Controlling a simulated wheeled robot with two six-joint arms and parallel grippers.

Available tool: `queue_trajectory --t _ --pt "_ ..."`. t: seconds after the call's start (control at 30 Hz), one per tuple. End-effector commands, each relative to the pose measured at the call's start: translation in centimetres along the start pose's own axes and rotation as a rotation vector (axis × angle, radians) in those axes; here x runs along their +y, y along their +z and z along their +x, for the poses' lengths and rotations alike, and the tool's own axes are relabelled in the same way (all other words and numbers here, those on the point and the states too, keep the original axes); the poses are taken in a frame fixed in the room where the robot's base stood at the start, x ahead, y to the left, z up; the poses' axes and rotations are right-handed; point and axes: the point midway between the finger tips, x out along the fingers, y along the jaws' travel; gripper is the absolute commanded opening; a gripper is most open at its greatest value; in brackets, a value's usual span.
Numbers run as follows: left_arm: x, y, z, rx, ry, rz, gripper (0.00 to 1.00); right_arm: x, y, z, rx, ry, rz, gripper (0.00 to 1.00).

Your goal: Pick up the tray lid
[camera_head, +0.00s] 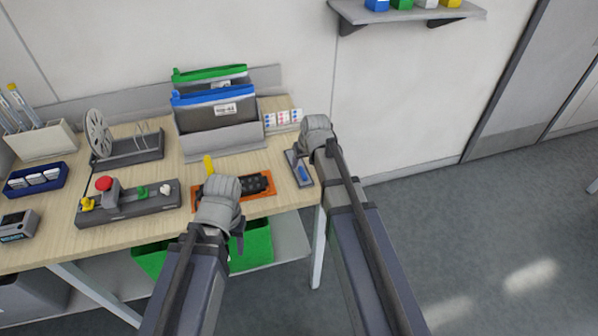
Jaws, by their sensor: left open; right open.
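I cannot clearly pick out a tray lid. A black ribbed piece (256,184) lies on an orange mat (262,207) near the front edge of the wooden bench, and a small grey tray (305,182) with a blue item stands at the bench's right end. My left gripper (220,198) is over the left part of the orange mat and hides some of it. My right gripper (318,135) is by the bench's right edge, just beyond and right of the small grey tray. Both grippers are open, their fingertips largely hidden, and I see nothing held.
A grey holder (240,136) with blue and green folders stands at the back. A control box with a red button (104,184), a reel stand (130,150) and a blue tray (37,191) fill the left side. Green bins (262,246) sit below. The floor at right is clear.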

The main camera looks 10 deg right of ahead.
Motion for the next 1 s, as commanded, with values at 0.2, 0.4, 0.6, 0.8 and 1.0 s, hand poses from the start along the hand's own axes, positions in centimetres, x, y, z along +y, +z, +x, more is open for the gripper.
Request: queue_trajectory --t 0.2,0.4,0.6,0.8,1.0 --pt "0.3 -0.2 3.2 0.000 0.000 0.000 0.50 -0.3 0.3 3.4 0.000 0.000 0.000 0.55" --pt "0.3 -0.2 3.4 0.000 0.000 0.000 0.50 -0.3 0.2 3.7 0.000 0.000 0.000 0.55" --pt "0.3 -0.2 3.4 0.000 0.000 0.000 0.50 -0.2 0.1 3.6 0.000 0.000 0.000 0.46" --pt "0.3 -0.2 3.4 0.000 0.000 0.000 0.50 -0.2 0.2 3.6 0.000 0.000 0.000 0.23" --pt "0.3 -0.2 3.4 0.000 0.000 0.000 0.50 -0.2 0.2 3.6 0.000 0.000 0.000 0.01"
